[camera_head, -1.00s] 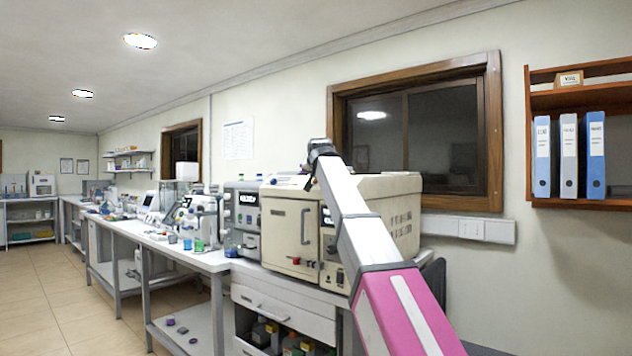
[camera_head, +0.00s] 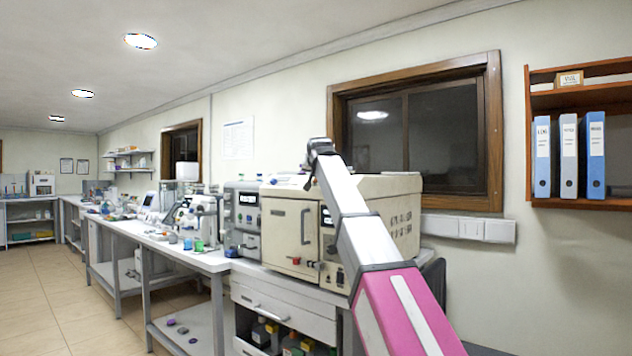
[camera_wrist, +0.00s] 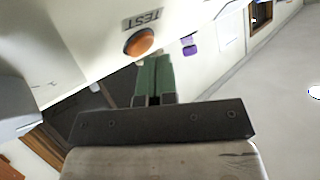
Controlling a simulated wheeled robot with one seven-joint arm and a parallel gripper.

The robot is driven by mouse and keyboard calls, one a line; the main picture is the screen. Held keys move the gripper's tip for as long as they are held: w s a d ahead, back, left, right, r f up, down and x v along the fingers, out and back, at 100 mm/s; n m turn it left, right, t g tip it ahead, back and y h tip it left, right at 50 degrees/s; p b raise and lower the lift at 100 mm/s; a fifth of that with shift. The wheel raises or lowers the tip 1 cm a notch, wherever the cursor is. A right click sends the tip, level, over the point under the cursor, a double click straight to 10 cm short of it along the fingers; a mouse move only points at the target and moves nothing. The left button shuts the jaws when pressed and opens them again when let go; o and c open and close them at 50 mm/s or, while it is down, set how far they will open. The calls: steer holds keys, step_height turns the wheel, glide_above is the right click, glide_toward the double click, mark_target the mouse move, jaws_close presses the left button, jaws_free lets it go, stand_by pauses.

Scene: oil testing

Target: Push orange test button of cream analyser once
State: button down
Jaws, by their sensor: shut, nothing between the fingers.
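The cream analyser (camera_head: 290,228) stands on the bench in the head view, partly covered by my arm. In the wrist view its cream panel (camera_wrist: 85,30) carries the orange test button (camera_wrist: 139,42), round and next to a "TEST" label (camera_wrist: 143,19). My gripper (camera_wrist: 156,60) shows in the wrist view with its green fingers shut and empty. The fingertips appear just below and to the right of the button in the picture. I cannot tell how large the gap in depth is. In the head view the button and my fingers cannot be made out.
A grey instrument (camera_head: 243,215) stands left of the analyser. Small cups and other lab devices line the bench (camera_head: 190,252) further left. A shelf with binders (camera_head: 568,155) hangs on the right wall. The floor (camera_head: 60,295) at left is clear.

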steer(key=shift+s+a+r, duration=0.15)
steer(key=shift+s+r, duration=0.05)
steer(key=shift+r, duration=0.15)
steer(key=shift+r, duration=0.1)
steer(key=r, duration=0.1)
steer(key=s+a+r, duration=0.1)
steer(key=s+r, duration=0.1)
steer(key=r, duration=0.1)
steer(key=shift+s+a, duration=0.1)
steer(key=shift+a, duration=0.25)
stand_by(0.8)
